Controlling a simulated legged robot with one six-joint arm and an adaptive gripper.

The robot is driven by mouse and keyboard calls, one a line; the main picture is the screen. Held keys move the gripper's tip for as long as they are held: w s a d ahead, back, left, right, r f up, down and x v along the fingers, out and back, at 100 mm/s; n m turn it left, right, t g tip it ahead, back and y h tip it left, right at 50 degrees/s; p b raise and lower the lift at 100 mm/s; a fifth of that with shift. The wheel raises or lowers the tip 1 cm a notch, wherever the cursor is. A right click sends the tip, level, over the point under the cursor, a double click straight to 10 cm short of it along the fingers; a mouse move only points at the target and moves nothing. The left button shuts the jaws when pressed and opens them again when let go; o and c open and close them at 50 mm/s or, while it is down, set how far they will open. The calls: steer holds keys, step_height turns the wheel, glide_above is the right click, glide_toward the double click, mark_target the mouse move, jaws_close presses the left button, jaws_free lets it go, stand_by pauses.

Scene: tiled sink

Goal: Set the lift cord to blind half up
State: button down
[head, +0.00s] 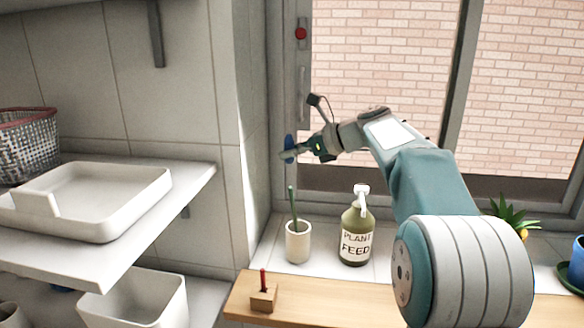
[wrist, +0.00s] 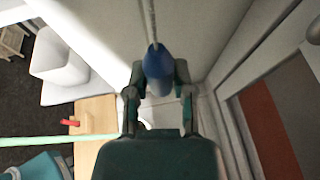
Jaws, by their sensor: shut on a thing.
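The lift cord shows in the wrist view as a thin pale line (wrist: 152,18) running into a blue pull (wrist: 157,66). My gripper (wrist: 160,85) is shut on the blue pull, with one finger on each side of it. In the head view the blue pull (head: 289,146) and my gripper (head: 296,152) are at the left side of the window, close to the tiled wall corner. The cord itself is too thin to make out in the head view. I cannot make out the blind in either view.
Below my gripper, a white cup (head: 298,246) with a green stick and a plant feed bottle (head: 356,238) stand on the sill. A wooden block with a red peg (head: 263,296) is on the wooden ledge. A shelf with a white tray (head: 95,205) is at left.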

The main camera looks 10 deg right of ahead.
step_height(320, 180, up, 13)
steer(key=shift+w+a+f, duration=0.1)
stand_by(0.5)
stand_by(0.3)
steer(key=c, duration=0.6)
jaws_free()
steer(key=shift+o, duration=0.7)
steer(key=shift+w+a, duration=0.1)
steer(key=shift+a, duration=0.15)
steer(key=v, duration=0.7)
steer(key=shift+d, duration=0.25)
steer(key=shift+a, duration=0.1)
